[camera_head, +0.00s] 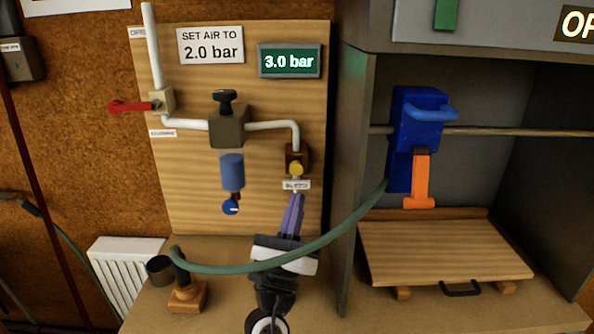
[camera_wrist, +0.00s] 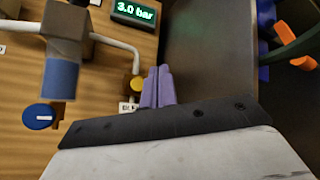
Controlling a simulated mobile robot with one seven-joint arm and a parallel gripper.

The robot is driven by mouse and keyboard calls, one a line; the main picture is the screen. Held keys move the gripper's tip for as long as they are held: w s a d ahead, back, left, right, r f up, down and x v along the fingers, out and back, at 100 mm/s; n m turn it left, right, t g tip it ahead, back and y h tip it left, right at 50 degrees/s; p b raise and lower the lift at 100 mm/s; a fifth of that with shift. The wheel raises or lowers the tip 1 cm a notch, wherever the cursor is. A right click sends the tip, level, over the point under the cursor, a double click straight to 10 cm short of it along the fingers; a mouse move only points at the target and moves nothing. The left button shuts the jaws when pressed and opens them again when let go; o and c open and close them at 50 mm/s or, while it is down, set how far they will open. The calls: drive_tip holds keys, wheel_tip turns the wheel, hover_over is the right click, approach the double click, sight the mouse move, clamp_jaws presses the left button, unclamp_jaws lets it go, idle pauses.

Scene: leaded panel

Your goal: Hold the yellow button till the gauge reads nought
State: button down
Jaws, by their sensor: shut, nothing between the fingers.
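The yellow button (camera_head: 296,168) sits on a dark brown block at the lower end of the white pipe, on the wooden panel. It also shows in the wrist view (camera_wrist: 137,84), just left of my fingertips. The gauge (camera_head: 289,61) is a green display reading 3.0 bar; it shows the same in the wrist view (camera_wrist: 134,11). My gripper (camera_head: 296,198) has purple fingers, shut and empty, below the button and over the edge of its small label. The tips look close to the button; I cannot tell whether they touch it.
A sign (camera_head: 210,46) says to set air to 2.0 bar. A red lever (camera_head: 130,107), a black-knobbed regulator (camera_head: 228,122) and a blue bowl (camera_head: 232,171) are left of the button. A green hose (camera_head: 330,238) crosses in front of my arm. A grey cabinet wall (camera_head: 352,170) stands right.

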drive_tip(key=b, duration=0.2)
approach(299, 165)
drive_tip(key=shift+s+r+x, duration=0.15)
drive_tip(key=shift+x, duration=0.75)
drive_tip(key=shift+s+r+x, duration=0.1)
drive_tip(key=shift+s+x, duration=0.05)
drive_tip(key=shift+x, duration=0.7)
drive_tip(key=shift+s+r+x, duration=0.15)
drive_tip(key=shift+x, duration=0.75)
drive_tip(key=shift+w+d, duration=0.1)
drive_tip(key=shift+d, duration=0.05)
drive_tip(key=shift+w, duration=0.3)
drive_tip(key=shift+w, duration=0.35)
drive_tip(key=shift+w+r, duration=0.2)
drive_tip(key=shift+w, duration=0.1)
idle(1.3)
